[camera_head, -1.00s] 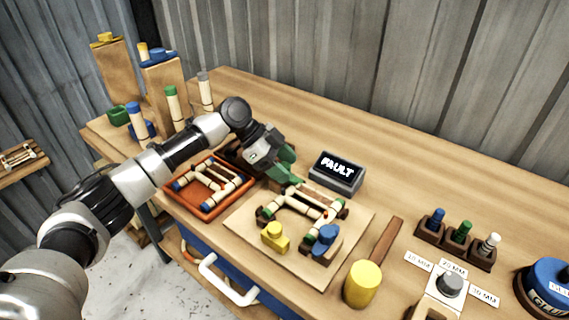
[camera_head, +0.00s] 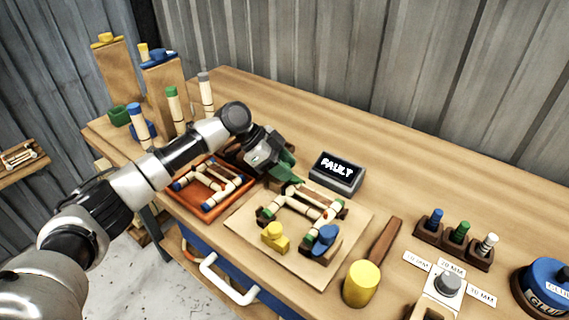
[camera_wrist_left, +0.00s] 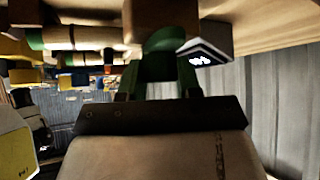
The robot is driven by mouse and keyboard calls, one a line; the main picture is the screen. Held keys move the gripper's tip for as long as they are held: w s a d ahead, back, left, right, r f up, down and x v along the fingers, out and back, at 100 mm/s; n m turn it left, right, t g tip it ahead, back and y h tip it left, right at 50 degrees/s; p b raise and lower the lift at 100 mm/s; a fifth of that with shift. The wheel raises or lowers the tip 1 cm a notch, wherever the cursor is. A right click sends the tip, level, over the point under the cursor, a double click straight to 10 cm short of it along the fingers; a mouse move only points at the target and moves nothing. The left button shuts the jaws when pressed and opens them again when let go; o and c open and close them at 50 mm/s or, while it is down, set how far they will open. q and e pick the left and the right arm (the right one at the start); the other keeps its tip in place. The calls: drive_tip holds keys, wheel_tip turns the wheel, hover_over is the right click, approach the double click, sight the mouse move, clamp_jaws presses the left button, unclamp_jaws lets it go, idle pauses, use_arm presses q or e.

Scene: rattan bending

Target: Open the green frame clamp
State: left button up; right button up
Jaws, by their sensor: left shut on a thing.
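The green frame clamp (camera_wrist_left: 165,40) shows in the left wrist view between the fingers of my left gripper (camera_wrist_left: 160,78). In the head view my left gripper (camera_head: 286,170) reaches down at the back corner of the wooden frame board (camera_head: 240,222) and hides most of the clamp. The gripper is shut on the green clamp. A rattan frame (camera_head: 305,203) with green-banded joints lies on the board. A yellow clamp (camera_head: 275,236) and a blue clamp (camera_head: 323,239) sit at its front side. My right gripper is not in view.
A box reading "FAULT" (camera_head: 336,172) stands just right of the gripper. An orange tray (camera_head: 207,213) with rattan pieces lies left of the board. A yellow-headed mallet (camera_head: 362,284) and a peg rack (camera_head: 455,240) are to the right. The back right of the bench is clear.

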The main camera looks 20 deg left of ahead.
use_arm(q)
drive_tip(key=n+t+y+p, duration=0.2)
drive_tip(key=n+p, duration=0.2)
drive_tip(key=p, duration=0.2)
drive_tip(key=n+t+y+p, duration=0.2)
drive_tip(key=n+t+p, duration=0.1)
drive_tip(key=p, duration=0.3)
drive_tip(key=n+t+y+p, duration=0.2)
drive_tip(key=n+p, duration=0.4)
drive_tip(key=shift+w+r+t+p, duration=0.1)
drive_tip(key=shift+r+t+p, duration=0.2)
drive_tip(key=shift+r, duration=0.05)
drive_tip(key=shift+f+n+y+p, duration=0.15)
drive_tip(key=shift+n+y+p, duration=0.65)
drive_tip(key=shift+n+y, duration=0.25)
drive_tip(key=shift+a+f+n+y+p, duration=0.1)
drive_tip(key=shift+n+y+p, duration=0.25)
drive_tip(key=shift+n+y, duration=0.45)
drive_tip(key=shift+n, duration=0.35)
drive_tip(key=o, duration=0.9)
drive_tip(key=shift+f, duration=0.1)
drive_tip(key=b+v, duration=0.1)
drive_tip(key=v, duration=0.9)
drive_tip(key=shift+s, duration=0.4)
drive_tip(key=shift+a, duration=0.1)
